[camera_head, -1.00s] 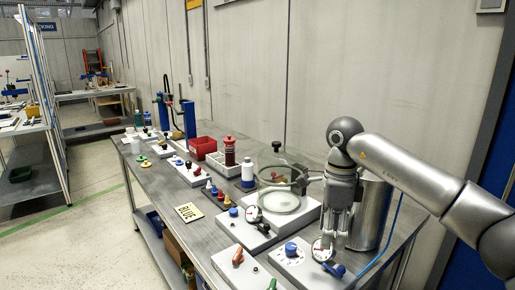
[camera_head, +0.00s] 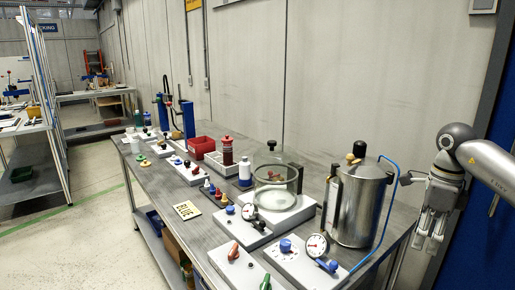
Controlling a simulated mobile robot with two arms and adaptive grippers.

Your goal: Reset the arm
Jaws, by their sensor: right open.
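My right arm comes in from the right edge. Its gripper (camera_head: 430,236) hangs fingers down at the right end of the bench, to the right of the steel drum, and is open and empty. The steel drum (camera_head: 356,208) stands upright with a black and tan fitting on its lid and a blue hose (camera_head: 388,215) running down its right side. In front of it a grey panel (camera_head: 300,262) carries a pressure gauge (camera_head: 317,246), a blue knob (camera_head: 285,246) and a blue lever valve (camera_head: 327,265). My left gripper is not in view.
A glass chamber (camera_head: 272,170) on a white base stands left of the drum. The wall is behind; floor is open at left.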

